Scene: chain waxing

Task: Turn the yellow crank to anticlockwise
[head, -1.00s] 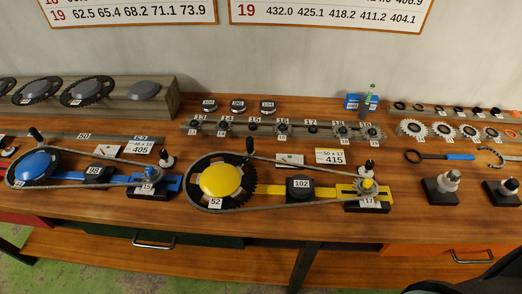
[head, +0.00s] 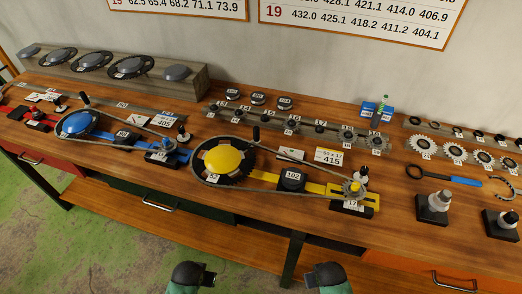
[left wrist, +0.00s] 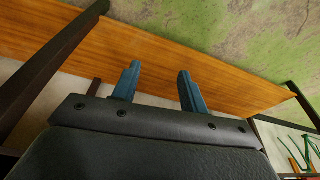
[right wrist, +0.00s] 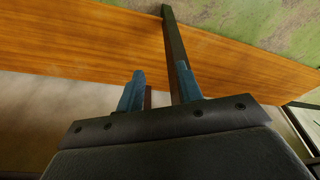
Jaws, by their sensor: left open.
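The yellow crank has a yellow hub (head: 223,158) in a black chainring, with a chain running right to a small sprocket (head: 353,188). Its upright black handle (head: 256,134) stands at the chainring's upper right edge. The label 52 is at its front. My left gripper (head: 212,278) and right gripper (head: 309,278) are low at the bottom of the head view, in front of the bench and apart from the crank. In the left wrist view the left gripper (left wrist: 157,78) has parted, empty fingers. In the right wrist view the right gripper (right wrist: 160,82) also has parted, empty fingers.
A blue crank (head: 80,123) with its chain stands left of the yellow one. A black block labelled 102 (head: 291,178) sits inside the yellow chain loop. Grey and black stands (head: 434,208) are at the right. A lower shelf (head: 150,212) runs under the bench.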

